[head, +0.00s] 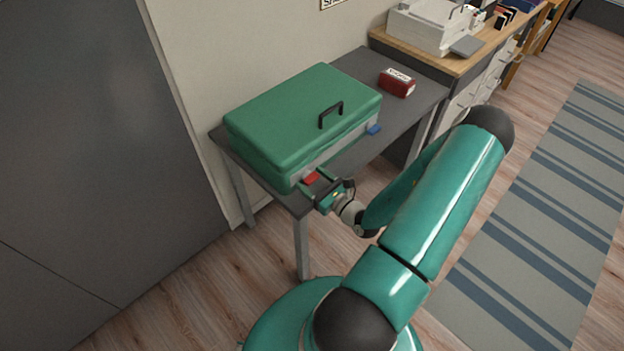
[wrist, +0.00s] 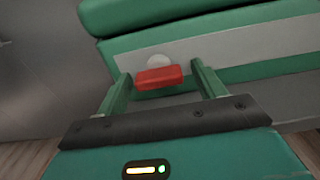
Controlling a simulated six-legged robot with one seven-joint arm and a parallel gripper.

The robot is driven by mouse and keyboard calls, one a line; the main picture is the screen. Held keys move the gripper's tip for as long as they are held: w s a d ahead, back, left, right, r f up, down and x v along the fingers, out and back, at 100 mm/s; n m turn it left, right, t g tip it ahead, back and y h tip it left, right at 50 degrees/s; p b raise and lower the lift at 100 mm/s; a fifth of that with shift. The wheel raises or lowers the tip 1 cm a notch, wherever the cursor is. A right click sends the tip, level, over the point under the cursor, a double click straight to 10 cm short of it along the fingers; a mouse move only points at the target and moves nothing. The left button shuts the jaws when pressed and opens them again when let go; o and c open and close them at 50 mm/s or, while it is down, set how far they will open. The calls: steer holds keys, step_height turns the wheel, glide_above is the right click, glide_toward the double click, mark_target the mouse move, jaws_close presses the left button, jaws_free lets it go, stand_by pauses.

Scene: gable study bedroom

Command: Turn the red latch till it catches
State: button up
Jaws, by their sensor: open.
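The red latch (head: 311,178) is on the front of a green case (head: 290,110), near its left front corner. In the wrist view the red latch (wrist: 159,77) is a short bar lying nearly level, with a pale round piece just behind it on a grey strip. My gripper (head: 314,182) is at the case front. In the wrist view my gripper (wrist: 161,80) has its two green fingers apart, one on each side of the latch, with a gap showing at the right. I cannot tell whether the left finger touches it.
The case stands on a dark grey table (head: 400,113). A blue latch (head: 374,129) is at the right of the case front. A dark red box (head: 397,83) sits behind on the table. A wooden-topped desk with a printer (head: 421,27) stands beyond. A striped rug (head: 540,220) lies right.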

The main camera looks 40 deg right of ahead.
steer(key=shift+w, duration=0.3)
steer(key=c, duration=1)
